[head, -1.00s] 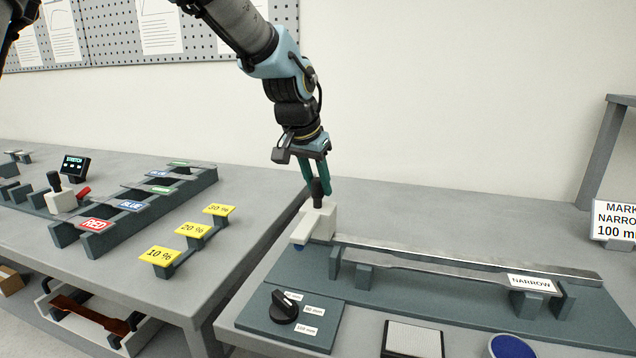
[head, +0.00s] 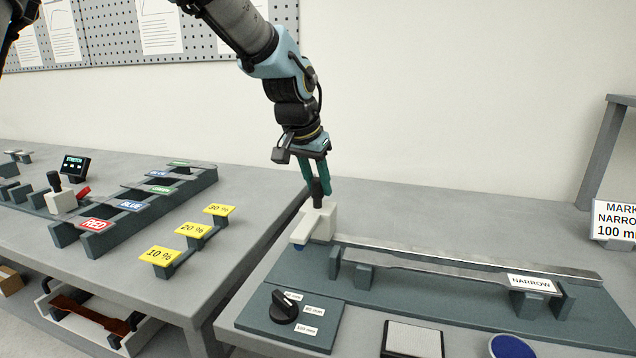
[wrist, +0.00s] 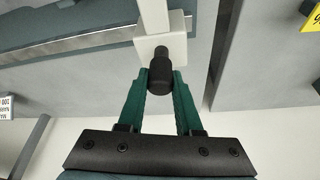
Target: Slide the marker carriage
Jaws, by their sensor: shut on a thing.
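The marker carriage (head: 318,226) is a white block with a black knob (head: 317,192) on top and an arm reaching toward the front. It sits at the left end of a metal rail (head: 470,261) on a dark base plate. My gripper (head: 318,182) comes down from above and is shut on the black knob. In the wrist view the green fingers (wrist: 161,82) are on either side of the knob (wrist: 161,70), with the white carriage (wrist: 160,42) beyond it. A blue part shows under the carriage's front arm.
A metal strip tagged NARROW (head: 532,283) lies on supports beside the rail. A black dial (head: 284,307), a pale pad (head: 412,340) and a blue disc (head: 512,346) are in front. A second table with yellow percent tags (head: 192,230) stands left, across a gap.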

